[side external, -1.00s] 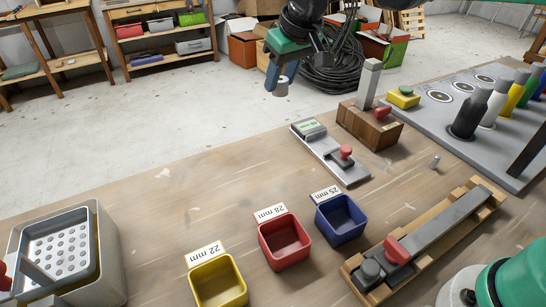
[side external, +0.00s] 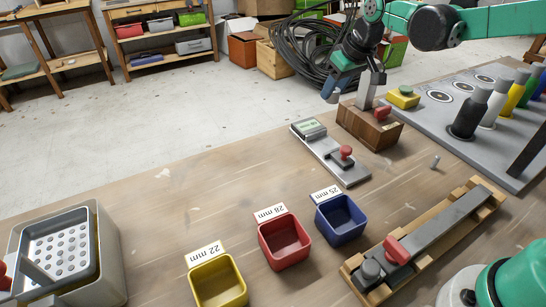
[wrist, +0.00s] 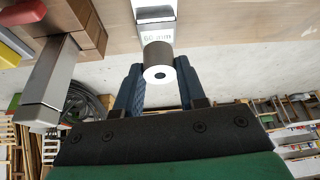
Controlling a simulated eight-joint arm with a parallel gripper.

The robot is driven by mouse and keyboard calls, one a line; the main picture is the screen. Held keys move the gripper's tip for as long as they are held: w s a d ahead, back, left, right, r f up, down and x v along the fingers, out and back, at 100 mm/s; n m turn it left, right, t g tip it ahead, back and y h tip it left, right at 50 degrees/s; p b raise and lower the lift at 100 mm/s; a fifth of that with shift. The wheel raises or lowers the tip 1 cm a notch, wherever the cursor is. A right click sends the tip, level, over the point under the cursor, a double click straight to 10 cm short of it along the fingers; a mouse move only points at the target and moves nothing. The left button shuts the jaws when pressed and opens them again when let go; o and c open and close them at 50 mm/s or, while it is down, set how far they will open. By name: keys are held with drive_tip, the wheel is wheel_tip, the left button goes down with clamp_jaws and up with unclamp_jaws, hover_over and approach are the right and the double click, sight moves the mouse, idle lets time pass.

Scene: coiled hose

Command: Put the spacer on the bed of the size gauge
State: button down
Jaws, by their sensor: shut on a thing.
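The spacer (wrist: 158,62), a short grey cylinder with a pale end face and a small dark hole, is between the blue fingers of my gripper (wrist: 157,85) in the wrist view. My gripper (side external: 333,91) is shut on it and holds it in the air beyond the table's far edge in the side view, where the spacer (side external: 331,98) shows small. The size gauge (side external: 334,158) is a flat grey bar with a display and a red knob. Its display end (wrist: 156,32) is partly behind the spacer in the wrist view, apparently reading 60 mm. The spacer is apart from the gauge.
A wooden block (side external: 360,131) with a tall grey post and red knob stands close to the gauge's right. Yellow (side external: 218,283), red (side external: 284,243) and blue (side external: 341,220) bins stand nearer. Bare tabletop lies left of the gauge.

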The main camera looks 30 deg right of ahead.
sight(321, 143)
wheel_tip(321, 143, down, 12)
drive_tip(key=shift+r, duration=0.25)
drive_tip(key=shift+f, duration=0.1)
drive_tip(key=c, duration=0.5)
unclamp_jaws()
drive_tip(key=v, duration=1.2)
drive_tip(key=s+a+m+t, duration=0.1)
drive_tip(key=s+a+t, duration=0.1)
drive_tip(key=s, duration=0.9)
drive_tip(key=shift+s+a+r+t, duration=0.15)
drive_tip(key=shift+a+r+t, duration=0.15)
drive_tip(key=shift+a+r, duration=0.15)
